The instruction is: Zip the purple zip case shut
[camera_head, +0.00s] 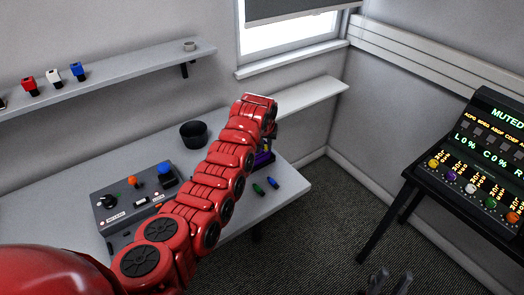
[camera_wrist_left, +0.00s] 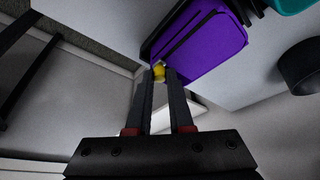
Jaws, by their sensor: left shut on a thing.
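The purple zip case (camera_head: 263,159) lies on the grey table near its right end, mostly hidden behind my red left arm in the head view. In the left wrist view the purple case (camera_wrist_left: 208,42) fills the upper middle, with a dark zip line along it. A small yellow zip pull (camera_wrist_left: 158,69) sits at the case's near corner. My left gripper (camera_wrist_left: 159,78) is shut on this pull. How far the zip is closed is not clear. My right gripper (camera_head: 388,283) shows at the bottom of the head view, away from the table, with its dark fingers apart and empty.
A black cup (camera_head: 193,134) and a control box (camera_head: 135,197) with coloured knobs stand on the table (camera_head: 60,205). Green and blue small pieces (camera_head: 265,186) lie near the front edge. A shelf (camera_head: 120,82) is above. A lit console (camera_head: 480,160) stands at right.

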